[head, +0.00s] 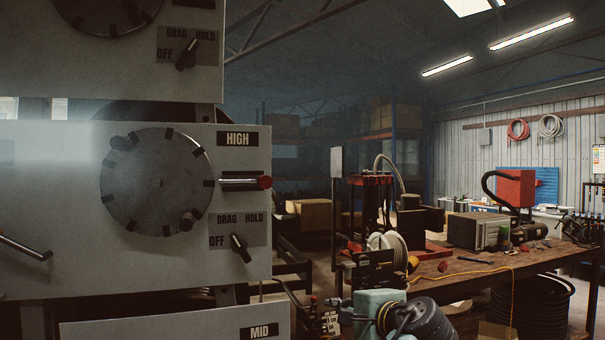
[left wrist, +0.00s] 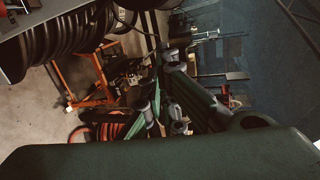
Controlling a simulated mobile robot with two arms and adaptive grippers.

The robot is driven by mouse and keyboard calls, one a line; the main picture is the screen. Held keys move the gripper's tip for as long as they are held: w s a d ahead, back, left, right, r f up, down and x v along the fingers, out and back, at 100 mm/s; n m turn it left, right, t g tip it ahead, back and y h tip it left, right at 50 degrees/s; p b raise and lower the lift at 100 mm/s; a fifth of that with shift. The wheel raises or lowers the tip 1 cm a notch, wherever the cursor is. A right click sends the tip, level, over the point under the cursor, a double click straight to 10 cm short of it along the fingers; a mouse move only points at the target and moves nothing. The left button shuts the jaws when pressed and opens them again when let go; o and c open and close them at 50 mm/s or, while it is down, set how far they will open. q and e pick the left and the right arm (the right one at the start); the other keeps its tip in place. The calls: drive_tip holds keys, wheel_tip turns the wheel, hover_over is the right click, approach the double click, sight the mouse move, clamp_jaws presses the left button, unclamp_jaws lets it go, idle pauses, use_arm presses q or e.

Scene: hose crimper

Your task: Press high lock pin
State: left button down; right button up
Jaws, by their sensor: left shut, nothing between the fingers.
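The high lock pin (head: 241,183) is a horizontal metal pin with a red knob at its right end. It sits under the HIGH label (head: 238,139) at the right edge of the grey high panel (head: 235,265), and its knob is at the panel's edge. A round metal dial (head: 160,180) with dark marks around its rim is to its left. My left gripper (left wrist: 161,63) shows in the left wrist view as dark green links that come together, shut and empty. It does not touch the pin in any view. Neither gripper shows in the head view.
A DRAG/HOLD/OFF switch (head: 240,248) is just below the pin. The MID panel (head: 190,322) is lower, and another panel is above. A cluttered workbench (head: 545,262) stands at the right. The left wrist view shows floor (left wrist: 35,120) and an orange frame (left wrist: 78,82).

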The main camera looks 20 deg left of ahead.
use_arm(q)
drive_tip(key=s+d+r+n+y, duration=0.1)
drive_tip(key=s+r, duration=0.3)
drive_tip(key=r, duration=0.4)
drive_tip(key=s+r+n+y+p, duration=0.1)
drive_tip(key=s+r, duration=0.3)
drive_tip(key=r, duration=0.5)
drive_tip(key=s+d+r+n+y+p, duration=0.1)
drive_tip(key=s+r, duration=0.3)
drive_tip(key=r, duration=0.5)
drive_tip(key=shift+s+d+r+y, duration=0.25)
drive_tip(key=shift+s+d+y, duration=0.1)
drive_tip(key=shift+y, duration=0.25)
drive_tip(key=shift+w+a, duration=0.1)
drive_tip(key=w+a+p, duration=0.4)
drive_tip(key=a+p, duration=0.4)
drive_tip(key=a, duration=0.2)
drive_tip(key=shift+w+a, duration=0.2)
drive_tip(key=shift+a, duration=0.15)
